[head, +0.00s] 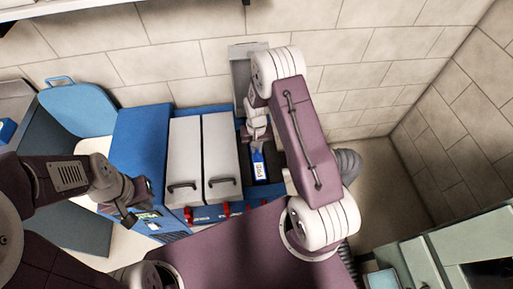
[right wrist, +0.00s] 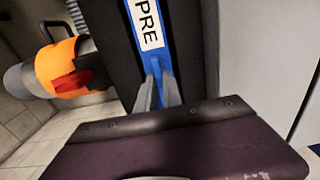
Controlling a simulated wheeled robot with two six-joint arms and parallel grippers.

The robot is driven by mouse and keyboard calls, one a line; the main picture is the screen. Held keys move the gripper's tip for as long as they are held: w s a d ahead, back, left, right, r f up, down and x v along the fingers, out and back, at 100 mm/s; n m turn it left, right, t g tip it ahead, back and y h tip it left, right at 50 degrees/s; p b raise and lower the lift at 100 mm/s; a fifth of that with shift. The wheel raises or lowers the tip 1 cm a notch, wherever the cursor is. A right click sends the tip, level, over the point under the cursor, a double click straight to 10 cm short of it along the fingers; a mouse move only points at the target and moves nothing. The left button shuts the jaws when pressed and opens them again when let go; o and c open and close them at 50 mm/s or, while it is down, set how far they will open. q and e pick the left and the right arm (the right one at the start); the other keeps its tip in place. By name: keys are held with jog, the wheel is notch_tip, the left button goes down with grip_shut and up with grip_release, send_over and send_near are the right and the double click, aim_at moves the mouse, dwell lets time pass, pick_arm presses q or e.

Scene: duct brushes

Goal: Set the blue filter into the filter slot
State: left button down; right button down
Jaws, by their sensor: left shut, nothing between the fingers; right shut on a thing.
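The blue filter (head: 257,157) is a narrow blue piece with a white label; the label reads "PRE" in the right wrist view (right wrist: 163,62). My right gripper (head: 257,138) is shut on its near end, and its fingertips (right wrist: 158,88) show there too. The filter lies over or in the dark filter slot (head: 268,180), to the right of two pale doors. Dark surfaces flank it in the right wrist view; I cannot tell how deep it sits. My left gripper (head: 130,216) is shut and empty, left of the doors in front of the blue cabinet.
The pale doors (head: 186,150) have dark handles and red latches (head: 188,214) below. A raised blue lid (head: 78,108) stands at the left. A grey hose (head: 348,165) is right of my right arm. An orange band (right wrist: 57,62) circles a grey pipe.

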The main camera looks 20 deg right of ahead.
jog(key=c, duration=1.4)
grip_release()
jog(key=shift+r, duration=0.1)
notch_tip(320, 180, up, 9)
jog(key=shift+f, duration=0.1)
notch_tip(320, 180, up, 5)
jog(key=p, duration=0.4)
jog(key=shift+p, duration=0.3)
